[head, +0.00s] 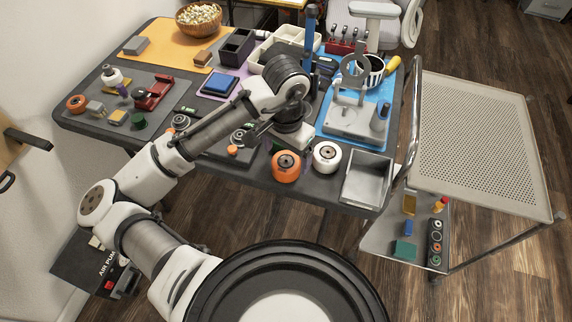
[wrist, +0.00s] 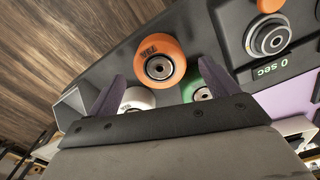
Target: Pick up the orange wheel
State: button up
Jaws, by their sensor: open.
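An orange wheel (head: 286,166) with a dark hub stands near the table's front edge, just left of a white wheel (head: 327,156). In the wrist view the orange wheel (wrist: 160,58) shows between and beyond the two dark fingers of my gripper (wrist: 161,72). The gripper is open and holds nothing. In the head view my gripper (head: 285,141) is just behind the orange wheel, its fingers mostly hidden. The white wheel (wrist: 137,98) and a green wheel (wrist: 200,93) also show in the wrist view. Another orange wheel (head: 76,103) sits at the far left.
A grey metal bin (head: 367,178) stands right of the white wheel. A blue mat (head: 357,137) with a grey stand is behind, and a perforated cart (head: 480,135) is at right.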

aim_at(286, 161)
notch_tip(286, 161, down, 4)
jog(key=shift+f, duration=0.25)
jog(key=c, duration=1.2)
jog(key=shift+o, duration=0.2)
jog(key=shift+r, duration=0.15)
